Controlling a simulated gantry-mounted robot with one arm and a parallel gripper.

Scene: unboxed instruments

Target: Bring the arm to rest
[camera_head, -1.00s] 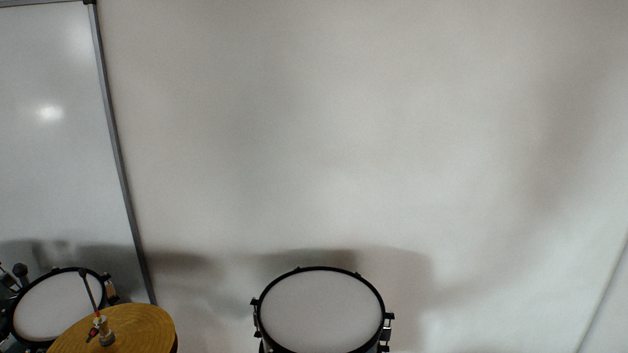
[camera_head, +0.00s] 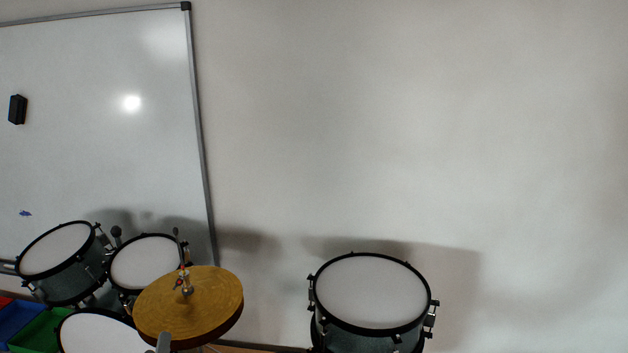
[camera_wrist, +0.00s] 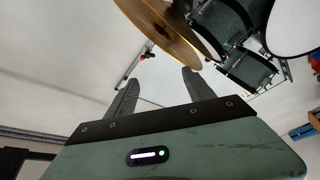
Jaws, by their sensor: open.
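My gripper (camera_wrist: 160,76) shows in the wrist view with its two dark fingers spread apart and nothing between them. A gold cymbal (camera_wrist: 160,30) and dark drums (camera_wrist: 235,40) lie beyond the fingertips in that view. I cannot tell how near the fingers are to them. In the head view the arm is not clearly seen; a small grey piece at the bottom edge, in front of the cymbal (camera_head: 205,310), cannot be made out.
A floor drum (camera_head: 370,290) stands right of centre by the pale wall. Two raised drums (camera_head: 55,250) (camera_head: 145,262) and a white drumhead (camera_head: 100,335) crowd the lower left beside blue and green bins (camera_head: 40,330). A whiteboard (camera_head: 100,120) hangs behind.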

